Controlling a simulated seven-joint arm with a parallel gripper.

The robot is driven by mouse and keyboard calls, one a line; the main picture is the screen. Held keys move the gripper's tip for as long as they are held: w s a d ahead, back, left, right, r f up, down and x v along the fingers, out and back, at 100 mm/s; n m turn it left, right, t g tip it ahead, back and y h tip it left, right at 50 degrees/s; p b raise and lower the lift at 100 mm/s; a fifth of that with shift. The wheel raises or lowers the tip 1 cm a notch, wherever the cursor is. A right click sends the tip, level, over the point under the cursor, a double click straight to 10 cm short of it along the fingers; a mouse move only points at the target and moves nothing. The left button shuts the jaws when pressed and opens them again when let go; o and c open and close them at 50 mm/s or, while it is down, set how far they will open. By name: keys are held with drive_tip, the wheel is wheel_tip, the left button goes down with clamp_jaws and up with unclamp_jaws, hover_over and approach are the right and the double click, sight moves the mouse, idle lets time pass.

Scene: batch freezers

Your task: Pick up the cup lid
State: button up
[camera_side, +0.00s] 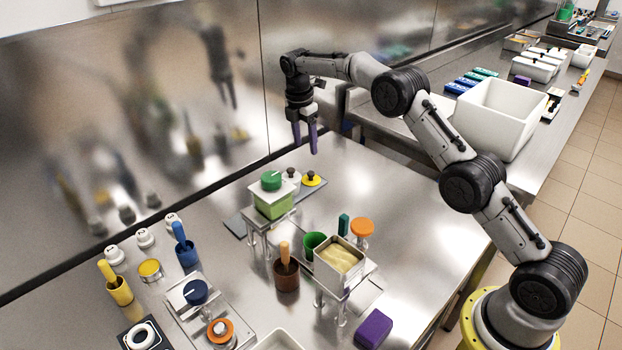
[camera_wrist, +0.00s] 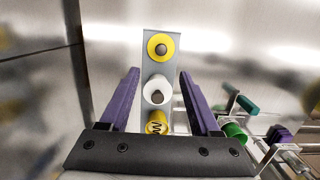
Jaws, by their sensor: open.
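My gripper (camera_side: 304,152) hangs open and empty above the far part of the steel table, fingers pointing down. Two knobbed lid-like pieces sit on a narrow grey plate (camera_side: 236,225): a yellow disc with a dark knob (camera_side: 311,179) and a white piece with a dark knob (camera_side: 290,176). I cannot tell for sure which one is the cup lid. In the wrist view, the yellow disc (camera_wrist: 152,47) lies beyond my open fingers (camera_wrist: 159,73), and the white piece (camera_wrist: 150,84) shows between them. A yellow lettered piece (camera_wrist: 157,122) is partly hidden by my gripper body.
A green container with a green knob (camera_side: 271,205) stands on a raised stand beside the plate. A steel tray of pale contents (camera_side: 340,257), an orange-topped piece (camera_side: 362,228) and a brown holder (camera_side: 286,275) stand nearer. A steel wall (camera_side: 130,120) rises behind; table right of the plate is clear.

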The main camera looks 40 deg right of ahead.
hover_over(311, 172)
drive_tip(key=a, duration=0.2)
drive_tip(key=f, duration=0.5)
drive_tip(key=shift+d, duration=0.25)
drive_tip(key=shift+s+d+f, duration=0.1)
drive_tip(key=shift+d+f, duration=0.1)
drive_tip(key=shift+f, duration=0.7)
drive_tip(key=shift+w+d+f, duration=0.1)
drive_tip(key=shift+d+f, duration=0.1)
drive_tip(key=shift+f, duration=0.65)
drive_tip(key=shift+s+d+f, duration=0.1)
drive_tip(key=shift+d+f, duration=0.1)
drive_tip(key=shift+f, duration=0.7)
clamp_jaws()
